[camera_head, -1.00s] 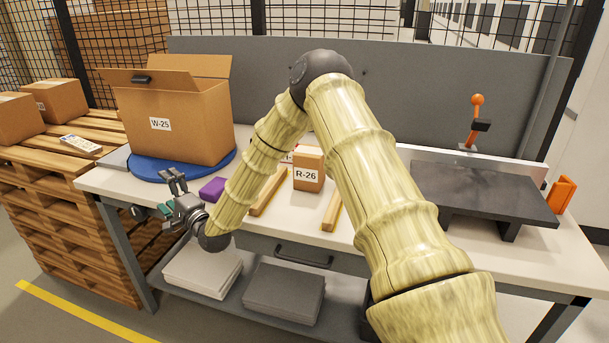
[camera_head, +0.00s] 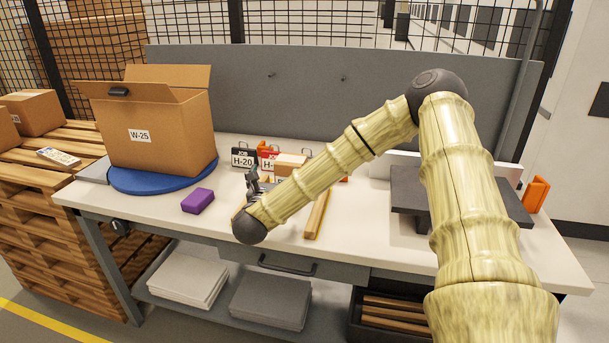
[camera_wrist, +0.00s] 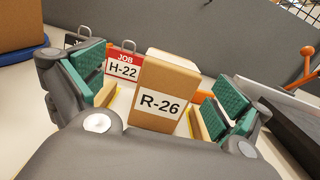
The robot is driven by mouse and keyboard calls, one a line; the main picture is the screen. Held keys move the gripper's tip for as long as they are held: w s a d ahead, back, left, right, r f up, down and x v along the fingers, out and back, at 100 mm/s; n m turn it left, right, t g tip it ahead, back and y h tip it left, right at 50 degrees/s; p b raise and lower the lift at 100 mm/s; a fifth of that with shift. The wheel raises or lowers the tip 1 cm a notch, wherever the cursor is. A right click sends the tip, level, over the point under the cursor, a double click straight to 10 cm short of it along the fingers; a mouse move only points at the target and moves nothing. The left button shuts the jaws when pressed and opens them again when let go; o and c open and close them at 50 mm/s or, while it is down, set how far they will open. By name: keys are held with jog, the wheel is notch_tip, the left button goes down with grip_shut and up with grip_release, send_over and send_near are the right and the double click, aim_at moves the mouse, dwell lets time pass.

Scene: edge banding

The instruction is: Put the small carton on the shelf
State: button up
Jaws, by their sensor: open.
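The small carton marked R-26 (camera_wrist: 168,78) stands upright on the workbench. In the wrist view it is between the two green-padded fingers of my gripper (camera_wrist: 158,92), with gaps on both sides. In the head view the carton (camera_head: 291,160) is mostly hidden behind my arm and gripper (camera_head: 254,180). My gripper is open and holds nothing. Under the bench top is a grey lower shelf (camera_head: 222,307) carrying paper-like stacks; I cannot tell whether this is the task's shelf.
A big open carton W-25 (camera_head: 145,130) stands on a blue turntable (camera_head: 145,183). A purple block (camera_head: 197,201) lies in front. Job signs H-20 (camera_head: 243,158) and H-22 (camera_wrist: 122,68) stand behind the small carton. A wooden strip (camera_head: 317,216) lies to the right.

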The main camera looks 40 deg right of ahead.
aim_at(291, 158)
jog(key=shift+s+d+f+m+g, duration=0.15)
jog(key=shift+s+d+m+g, duration=0.1)
jog(key=shift+s+d, duration=0.25)
jog(key=shift+s+d+f+m+g, duration=0.15)
jog(key=shift+s+d+m+g, duration=0.1)
jog(key=shift+s, duration=0.3)
jog(key=p+x, duration=0.1)
jog(key=x, duration=0.3)
jog(key=shift+d, duration=0.2)
jog(key=shift+w+a+p+x, duration=0.15)
jog(key=shift+p+x, duration=0.4)
jog(key=shift+x, duration=0.6)
jog(key=shift+w+a+p+x, duration=0.15)
jog(key=shift+p+x, duration=0.4)
jog(key=shift+x, duration=1.4)
jog(key=c, duration=1.8)
jog(key=shift+r, duration=0.1)
